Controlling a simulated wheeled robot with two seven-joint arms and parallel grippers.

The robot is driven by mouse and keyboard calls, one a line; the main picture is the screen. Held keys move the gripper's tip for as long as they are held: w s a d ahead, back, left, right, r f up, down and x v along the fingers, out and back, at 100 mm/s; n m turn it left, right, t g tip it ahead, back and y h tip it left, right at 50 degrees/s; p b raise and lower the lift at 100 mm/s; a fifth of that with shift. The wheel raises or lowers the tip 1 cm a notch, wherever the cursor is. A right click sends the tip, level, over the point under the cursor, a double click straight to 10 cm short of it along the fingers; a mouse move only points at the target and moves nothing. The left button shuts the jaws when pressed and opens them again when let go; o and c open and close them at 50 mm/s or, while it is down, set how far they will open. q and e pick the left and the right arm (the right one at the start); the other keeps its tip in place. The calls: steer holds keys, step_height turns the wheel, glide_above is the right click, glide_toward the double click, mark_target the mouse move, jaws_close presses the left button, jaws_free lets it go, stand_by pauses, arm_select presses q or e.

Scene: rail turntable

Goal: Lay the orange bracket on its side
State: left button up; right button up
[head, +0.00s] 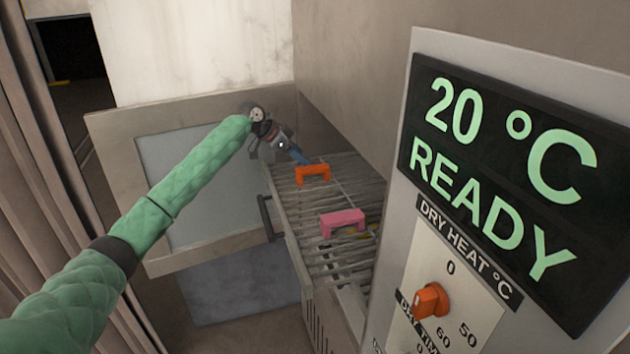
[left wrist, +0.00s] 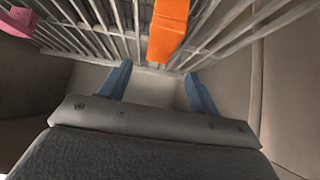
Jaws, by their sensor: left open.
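The orange bracket (head: 313,171) stands upright on the slatted rack (head: 312,252), its bridge on top and its legs down. In the left wrist view the orange bracket (left wrist: 168,30) shows at the top middle, just beyond the fingertips. My left gripper (head: 302,158) is behind the bracket at the rack's far end. Its two blue fingers (left wrist: 158,88) are spread with nothing between them. My right gripper is in neither view.
A pink bracket (head: 342,221) stands on the rack nearer to me, and at the left wrist view's top left corner. A panel reading 20 °C READY (head: 490,170) with an orange knob (head: 431,300) blocks the right. An open door (head: 180,185) is left of the rack.

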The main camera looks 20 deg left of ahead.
mark_target(311, 168)
arm_select(q)
step_height(311, 168, down, 3)
steer(key=shift+d+r+b, duration=0.1)
steer(key=shift+r+b, duration=0.05)
steer(key=shift+b, duration=0.75)
steer(key=shift+w, duration=0.1)
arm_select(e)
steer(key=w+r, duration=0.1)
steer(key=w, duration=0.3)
arm_select(q)
steer(key=shift+p+x, duration=0.65)
steer(key=shift+x, duration=0.55)
steer(key=p+x, duration=0.3)
steer(key=x, duration=0.1)
steer(key=shift+d+r+p, duration=0.1)
steer(key=shift+d+p, duration=0.2)
steer(key=shift+p, duration=0.05)
steer(key=shift+w+d+f, duration=0.15)
steer(key=shift+w+f, duration=0.05)
steer(key=shift+f, duration=0.25)
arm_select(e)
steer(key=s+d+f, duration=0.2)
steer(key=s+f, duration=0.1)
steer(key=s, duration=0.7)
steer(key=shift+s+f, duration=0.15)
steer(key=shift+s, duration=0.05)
arm_select(q)
steer(key=c, duration=1.3)
steer(key=shift+r, duration=0.15)
